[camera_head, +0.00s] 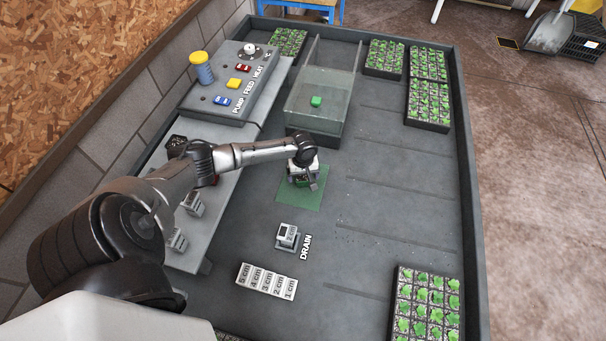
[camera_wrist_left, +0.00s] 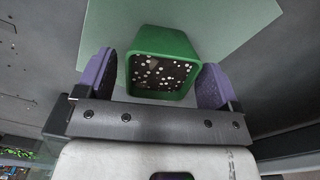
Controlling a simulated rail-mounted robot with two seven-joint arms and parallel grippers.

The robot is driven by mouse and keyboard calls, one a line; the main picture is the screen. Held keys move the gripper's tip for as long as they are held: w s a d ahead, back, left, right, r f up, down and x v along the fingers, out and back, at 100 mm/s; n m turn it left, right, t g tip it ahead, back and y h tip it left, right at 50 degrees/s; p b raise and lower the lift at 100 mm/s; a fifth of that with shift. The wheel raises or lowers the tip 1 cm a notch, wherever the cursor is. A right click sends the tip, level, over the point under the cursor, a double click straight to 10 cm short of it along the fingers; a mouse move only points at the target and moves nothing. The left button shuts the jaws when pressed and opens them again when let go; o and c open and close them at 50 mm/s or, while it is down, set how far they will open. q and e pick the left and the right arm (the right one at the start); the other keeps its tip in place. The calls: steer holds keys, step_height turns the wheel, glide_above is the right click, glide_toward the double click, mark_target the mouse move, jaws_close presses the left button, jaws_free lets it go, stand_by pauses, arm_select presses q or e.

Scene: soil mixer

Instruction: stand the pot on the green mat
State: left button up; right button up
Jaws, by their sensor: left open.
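The green pot (camera_wrist_left: 163,48) holds dark soil with white specks and looks upright on the pale green mat (camera_wrist_left: 225,22). The mat also shows in the head view (camera_head: 312,197), where my gripper hides most of the pot. My left gripper (camera_head: 302,181) is over the mat, pointing down at the pot. Its purple-padded fingers are open, one on each side of the pot, with a visible gap on the left of the wrist view; contact on the right side is hard to tell. My right gripper is not in view.
The DRAIN switch (camera_head: 287,235) and a depth scale (camera_head: 267,280) lie in front. Seedling trays (camera_head: 428,103) line the right side. The bed right of the mat is clear.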

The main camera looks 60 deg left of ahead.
arm_select(q)
step_height(320, 180, up, 12)
steer(key=p, duration=0.3)
steer(key=shift+r, duration=0.15)
stand_by(0.4)
steer(key=shift+d+r, duration=0.1)
